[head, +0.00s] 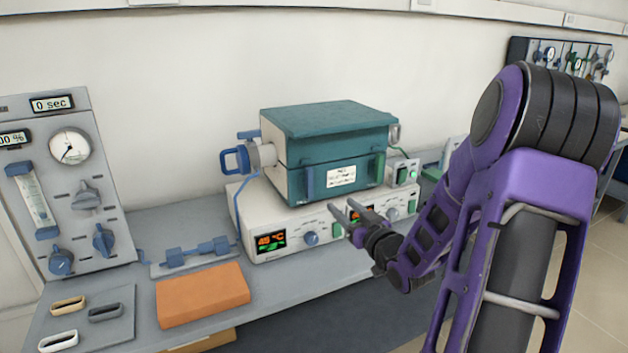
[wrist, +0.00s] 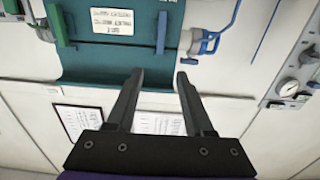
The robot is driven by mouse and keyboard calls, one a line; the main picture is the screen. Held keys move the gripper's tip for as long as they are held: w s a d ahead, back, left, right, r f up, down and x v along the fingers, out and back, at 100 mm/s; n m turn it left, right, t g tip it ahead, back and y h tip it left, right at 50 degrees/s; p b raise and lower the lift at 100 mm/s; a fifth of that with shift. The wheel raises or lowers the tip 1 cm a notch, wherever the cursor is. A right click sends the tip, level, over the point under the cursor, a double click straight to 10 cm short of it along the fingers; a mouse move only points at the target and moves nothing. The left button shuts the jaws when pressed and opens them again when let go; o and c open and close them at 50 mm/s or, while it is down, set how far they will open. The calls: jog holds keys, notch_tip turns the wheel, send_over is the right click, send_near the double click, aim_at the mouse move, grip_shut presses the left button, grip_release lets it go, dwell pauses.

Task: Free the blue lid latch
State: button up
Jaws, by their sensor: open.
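The teal furnace box (head: 330,120) stands on a white control unit, its lid closed as far as I can see. The blue latch (head: 310,182) is an upright strip on the left of its front face. A green latch (head: 380,168) is its match on the right. In the wrist view, which is turned over, the blue latch (wrist: 161,32) is just beyond my fingertips and the green latch (wrist: 58,25) is far left. My gripper (head: 350,212) is open and empty, in front of and below the box, apart from both latches. It also shows in the wrist view (wrist: 159,76).
A blue handle (head: 235,160) on a pale fitting juts from the box's left side. The control unit (head: 285,242) has lit displays and knobs. An orange block (head: 203,294) and a blue-knobbed rail (head: 196,254) lie on the bench at left. A gauge panel (head: 70,190) stands far left.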

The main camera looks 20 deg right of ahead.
aim_at(311, 178)
jog(key=w, duration=1.6)
jog(key=shift+w+a+b, duration=0.3)
jog(key=shift+a, duration=0.05)
grip_shut()
